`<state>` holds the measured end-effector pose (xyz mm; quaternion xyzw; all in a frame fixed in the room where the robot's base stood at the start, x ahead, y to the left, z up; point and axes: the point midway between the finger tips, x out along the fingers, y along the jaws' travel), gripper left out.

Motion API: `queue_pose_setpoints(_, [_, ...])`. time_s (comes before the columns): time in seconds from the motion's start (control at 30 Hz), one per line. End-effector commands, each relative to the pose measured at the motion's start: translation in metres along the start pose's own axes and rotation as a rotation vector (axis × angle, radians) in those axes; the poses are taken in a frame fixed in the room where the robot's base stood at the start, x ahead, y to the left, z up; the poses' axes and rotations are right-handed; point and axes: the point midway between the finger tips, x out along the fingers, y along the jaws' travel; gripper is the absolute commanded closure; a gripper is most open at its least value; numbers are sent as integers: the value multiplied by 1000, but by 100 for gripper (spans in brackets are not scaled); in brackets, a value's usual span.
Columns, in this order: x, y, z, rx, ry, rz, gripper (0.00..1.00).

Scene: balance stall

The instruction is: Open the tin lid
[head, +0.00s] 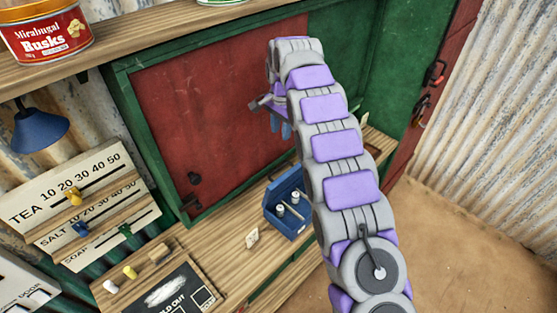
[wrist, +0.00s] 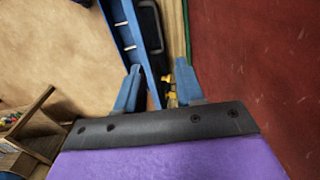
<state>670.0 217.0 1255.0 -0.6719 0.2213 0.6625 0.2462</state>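A red tin labelled "Mirabugal Busks" (head: 47,38) stands on the upper shelf at the top left of the head view. A small blue box (head: 283,228) sits on the wooden counter, with its inside and pale cylinders showing. My gripper (head: 280,127) is in front of the red panel, above and behind the blue box. In the wrist view my gripper (wrist: 158,66) has its two blue fingers apart, with nothing clearly held between them.
The red panel (head: 215,110) in a green frame is close to my gripper. A blue lamp (head: 38,130) and price boards (head: 75,195) are at the left. A slate (head: 170,292) and small pieces lie on the counter.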

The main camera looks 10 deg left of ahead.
Motion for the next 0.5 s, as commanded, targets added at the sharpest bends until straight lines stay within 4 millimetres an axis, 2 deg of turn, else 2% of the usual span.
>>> queue_pose_setpoints(0.03, [-10, 2, 1, 2, 0, -9, 62])
queue_pose_setpoints(0.07, [-12, 2, 1, 2, 0, -13, 62])
queue_pose_setpoints(0.17, [-9, 2, 1, 2, -1, -18, 62])
queue_pose_setpoints(0.37, [18, 2, 2, 3, -4, -11, 62])
queue_pose_setpoints(0.5, [46, 2, 3, 3, -4, -11, 62])
